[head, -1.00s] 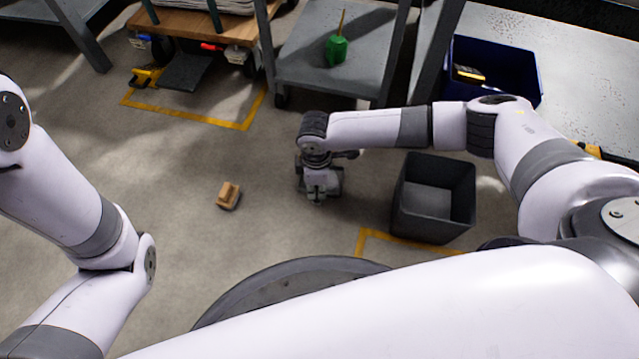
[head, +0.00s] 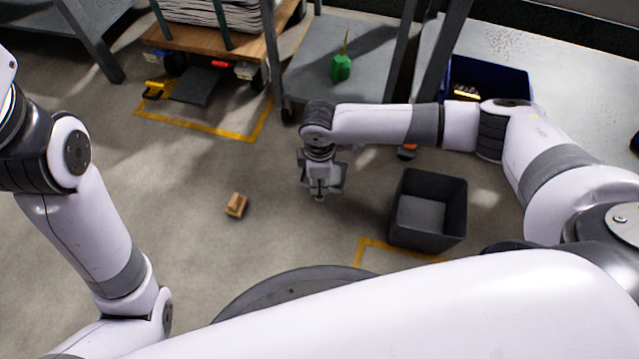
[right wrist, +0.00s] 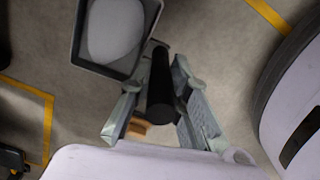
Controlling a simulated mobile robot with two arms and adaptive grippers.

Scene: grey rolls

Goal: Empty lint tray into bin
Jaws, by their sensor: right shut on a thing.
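My right gripper (head: 320,192) hangs over the floor left of a dark grey open bin (head: 428,210). In the right wrist view its two fingers (right wrist: 160,105) stand either side of a dark cylinder (right wrist: 160,85), and it is shut on this. The rest of the held thing is hidden, so I cannot tell whether it is the lint tray. The bin also shows in the right wrist view (right wrist: 77,35), with a pale rounded patch inside that may be its floor or contents. My left arm shows at the left, but its gripper is out of view.
A small brown block (head: 236,206) lies on the floor left of my right gripper. A grey shelf (head: 305,90) holds a green container (head: 341,68). A blue crate (head: 515,85) stands at the back right. A wooden cart (head: 190,38) stands at the back left.

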